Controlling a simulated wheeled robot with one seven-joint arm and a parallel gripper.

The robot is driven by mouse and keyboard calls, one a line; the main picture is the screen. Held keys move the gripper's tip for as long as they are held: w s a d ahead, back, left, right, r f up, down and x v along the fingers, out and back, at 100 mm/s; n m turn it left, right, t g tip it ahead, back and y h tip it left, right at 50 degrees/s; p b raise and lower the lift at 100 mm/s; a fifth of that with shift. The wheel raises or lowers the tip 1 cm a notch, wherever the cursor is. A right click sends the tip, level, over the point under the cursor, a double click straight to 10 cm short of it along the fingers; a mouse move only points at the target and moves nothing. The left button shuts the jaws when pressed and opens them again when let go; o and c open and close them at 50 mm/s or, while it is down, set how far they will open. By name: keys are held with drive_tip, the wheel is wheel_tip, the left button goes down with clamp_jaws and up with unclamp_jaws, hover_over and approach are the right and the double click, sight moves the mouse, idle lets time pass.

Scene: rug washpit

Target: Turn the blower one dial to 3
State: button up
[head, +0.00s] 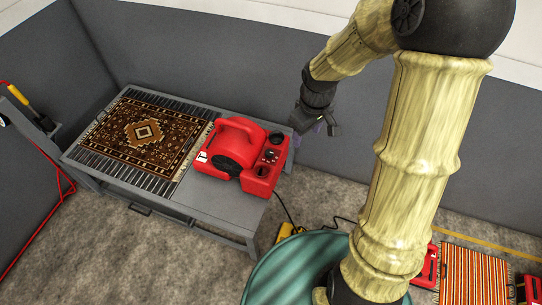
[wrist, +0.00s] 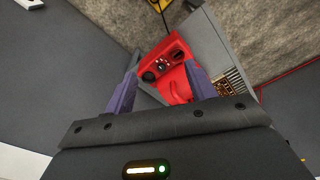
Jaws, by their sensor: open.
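A red blower (head: 238,153) with a carry handle stands on the right end of a grey table. Its control panel (head: 267,160) with dark dials faces right. The dial marks are too small to read. My gripper (head: 312,128) is just right of the blower and above the table's right end, apart from it. In the wrist view my gripper (wrist: 160,90) shows two purple fingers spread apart with nothing between them. Beyond them the blower (wrist: 172,73) shows its panel with a black knob (wrist: 149,77) and other small dials; part of the blower is hidden by the fingers.
A patterned rug (head: 143,133) lies on the slatted left part of the grey table (head: 225,207). Grey walls stand behind and at left. A black cord runs down from the blower to the floor near a yellow object (head: 286,231). A striped rug (head: 473,275) lies at lower right.

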sight(270, 152)
drive_tip(key=w+a+f+n+g+y+b, duration=0.1)
drive_tip(key=w+f+n+y+b, duration=0.3)
drive_tip(key=w+f+n+b, duration=0.6)
drive_tip(key=w+a+f, duration=0.1)
drive_tip(key=w+f, duration=0.8)
drive_tip(key=shift+w+f+b, duration=0.2)
drive_tip(key=shift+w+b, duration=0.15)
drive_tip(key=shift+b, duration=0.05)
drive_tip(key=shift+a, duration=0.1)
drive_tip(key=b+x, duration=0.1)
drive_tip(key=x, duration=1.6)
drive_tip(key=shift+a+f, duration=0.15)
drive_tip(key=c, duration=1)
